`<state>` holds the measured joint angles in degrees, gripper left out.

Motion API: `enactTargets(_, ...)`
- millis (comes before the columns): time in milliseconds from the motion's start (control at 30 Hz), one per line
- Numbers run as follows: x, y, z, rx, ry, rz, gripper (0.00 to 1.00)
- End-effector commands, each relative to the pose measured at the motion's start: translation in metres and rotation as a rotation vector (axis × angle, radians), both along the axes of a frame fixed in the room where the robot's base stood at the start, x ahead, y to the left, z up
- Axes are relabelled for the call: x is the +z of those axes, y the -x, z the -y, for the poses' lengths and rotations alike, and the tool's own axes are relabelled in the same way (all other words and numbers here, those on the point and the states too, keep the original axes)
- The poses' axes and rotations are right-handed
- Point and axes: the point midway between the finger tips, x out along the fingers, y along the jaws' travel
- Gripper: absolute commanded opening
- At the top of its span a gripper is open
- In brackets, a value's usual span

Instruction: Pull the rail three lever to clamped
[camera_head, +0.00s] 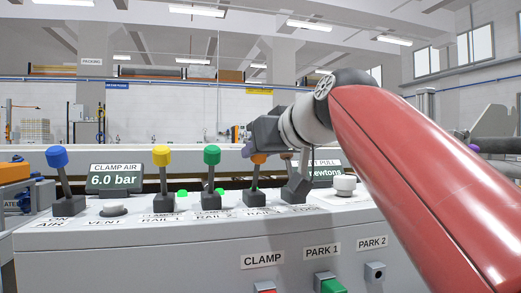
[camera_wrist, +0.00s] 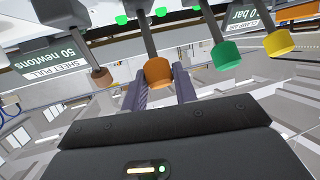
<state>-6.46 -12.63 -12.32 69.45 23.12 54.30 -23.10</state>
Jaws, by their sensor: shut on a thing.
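The rail three lever, with an orange knob (camera_head: 258,158), rises from the control panel to the right of the green-knobbed lever. Its "RAIL" label is partly hidden. My gripper (camera_head: 257,151) comes in from the upper right and is shut on this lever's knob. In the wrist view the orange knob (camera_wrist: 158,72) sits between the two purple-grey fingers of my gripper (camera_wrist: 159,86). The knob's upper part is hidden by my gripper in the head view.
Green (camera_head: 211,156), yellow (camera_head: 162,156) and blue (camera_head: 57,157) levers stand to the left. A brown-knobbed lever (camera_wrist: 102,76) stands on the other side. A "CLAMP AIR" display (camera_head: 116,178) reads 6.0 bar. CLAMP and PARK buttons are on the front face. Small green lamps (camera_head: 182,194) are lit.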

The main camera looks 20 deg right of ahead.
Motion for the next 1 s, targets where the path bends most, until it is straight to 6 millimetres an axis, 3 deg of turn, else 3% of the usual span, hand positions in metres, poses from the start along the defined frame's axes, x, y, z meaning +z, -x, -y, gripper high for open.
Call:
enactTargets(233, -0.005, -0.001, -0.003, 0.008, -0.002, -0.015, 0.0)
enactTargets(267, -0.005, -0.001, -0.003, 0.007, -0.003, -0.015, 0.3)
enactTargets(400, -0.004, -0.001, -0.002, 0.006, -0.001, -0.012, 0.48)
enactTargets(733, 0.0, 0.003, 0.0, 0.004, -0.001, -0.005, 0.48)
enactTargets(1000, 0.013, 0.042, 0.01, 0.004, -0.002, -0.004, 0.48)
